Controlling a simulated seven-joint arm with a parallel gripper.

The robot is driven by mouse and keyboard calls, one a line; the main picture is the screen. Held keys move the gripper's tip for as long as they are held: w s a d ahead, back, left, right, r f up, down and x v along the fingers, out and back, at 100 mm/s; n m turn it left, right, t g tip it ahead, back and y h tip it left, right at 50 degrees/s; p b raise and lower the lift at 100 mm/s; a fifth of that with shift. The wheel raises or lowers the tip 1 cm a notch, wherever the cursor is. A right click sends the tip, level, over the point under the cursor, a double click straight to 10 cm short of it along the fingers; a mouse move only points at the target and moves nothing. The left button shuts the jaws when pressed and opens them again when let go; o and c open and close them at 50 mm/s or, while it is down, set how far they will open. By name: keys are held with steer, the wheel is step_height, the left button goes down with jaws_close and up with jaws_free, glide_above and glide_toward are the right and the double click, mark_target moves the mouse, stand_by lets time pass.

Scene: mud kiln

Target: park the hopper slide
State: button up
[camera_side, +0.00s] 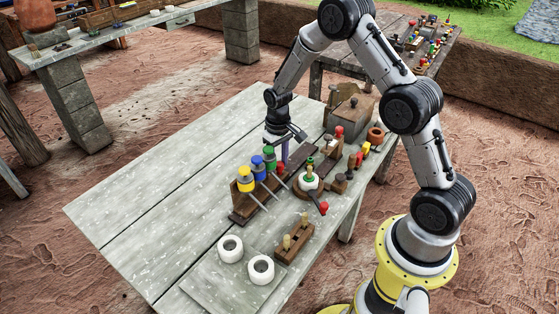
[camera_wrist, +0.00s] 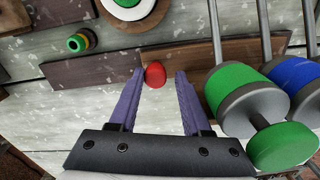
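My gripper (camera_side: 285,150) points down over the worktable, by the dark wooden strip (camera_side: 302,154). In the wrist view its two purple fingers (camera_wrist: 160,76) are apart. A red knob (camera_wrist: 155,74) shows between the fingertips, with a gap on at least the right side. The knob sits at the edge of the dark strip (camera_wrist: 95,69), which looks like the slide, though I cannot be certain. In the side view the red knob (camera_side: 280,168) is just below the fingers. A grey hopper-like box (camera_side: 353,116) stands farther back.
Tools with green, blue and yellow (camera_side: 245,179) heads stand in a wooden rack (camera_side: 241,212), close to the gripper's right in the wrist view. A white round piece with a green knob (camera_side: 309,181) is nearby. White rings (camera_side: 230,248) lie in front. The table's left side is clear.

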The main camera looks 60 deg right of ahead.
steer(key=shift+r, duration=0.1)
step_height(320, 180, up, 14)
steer(key=shift+f, duration=0.2)
stand_by(0.3)
steer(key=s+a+r+n+t, duration=0.1)
steer(key=s+a+r+t, duration=0.15)
steer(key=s+r, duration=0.4)
steer(key=s+a+r+n+t, duration=0.1)
steer(key=s+a+r+t, duration=0.2)
steer(key=r, duration=0.7)
steer(key=s+a+f, duration=0.1)
steer(key=s+a, duration=0.1)
steer(key=s, duration=0.6)
steer(key=s+a+f, duration=0.2)
steer(key=s, duration=0.7)
steer(key=shift+a+n, duration=0.2)
steer(key=shift+n, duration=0.1)
